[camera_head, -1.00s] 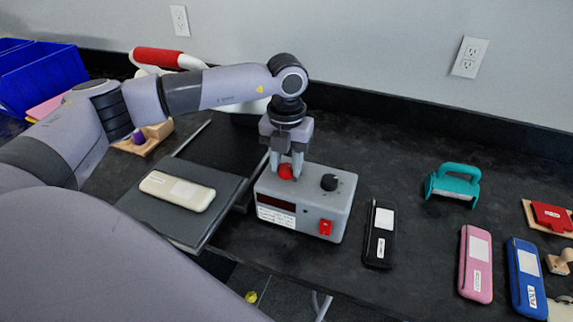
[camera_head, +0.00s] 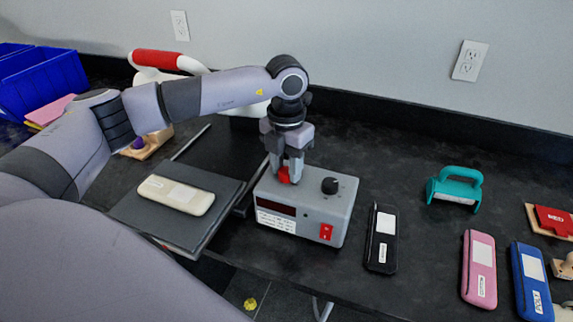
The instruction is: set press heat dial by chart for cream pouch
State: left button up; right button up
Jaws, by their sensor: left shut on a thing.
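The grey control box (camera_head: 318,204) stands on the dark counter, with a red dial (camera_head: 284,176), a black knob (camera_head: 330,186), a red switch (camera_head: 326,231), a dark display (camera_head: 276,206) and a white chart label (camera_head: 276,222) too small to read. My left gripper (camera_head: 290,172) points down and is shut on the red dial, whose setting its fingers hide. The cream pouch (camera_head: 177,194) lies flat on the dark press plate (camera_head: 200,235), left of the box. My right gripper is not in view.
Black (camera_head: 382,238), pink (camera_head: 479,268) and blue (camera_head: 531,281) pouches lie to the right. A teal-handled tool (camera_head: 455,188) stands behind them. The press's red-and-white handle (camera_head: 160,59) rises behind my left arm. Blue bins (camera_head: 42,80) are at far left.

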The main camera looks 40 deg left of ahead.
aim_at(287, 171)
pick_arm(q)
jog(key=shift+r, duration=0.1)
jog(key=o, duration=1)
jog(key=shift+o, duration=0.2)
notch_tip(287, 171, up, 7)
jog(key=shift+r+b, duration=0.1)
jog(key=shift+b, duration=0.25)
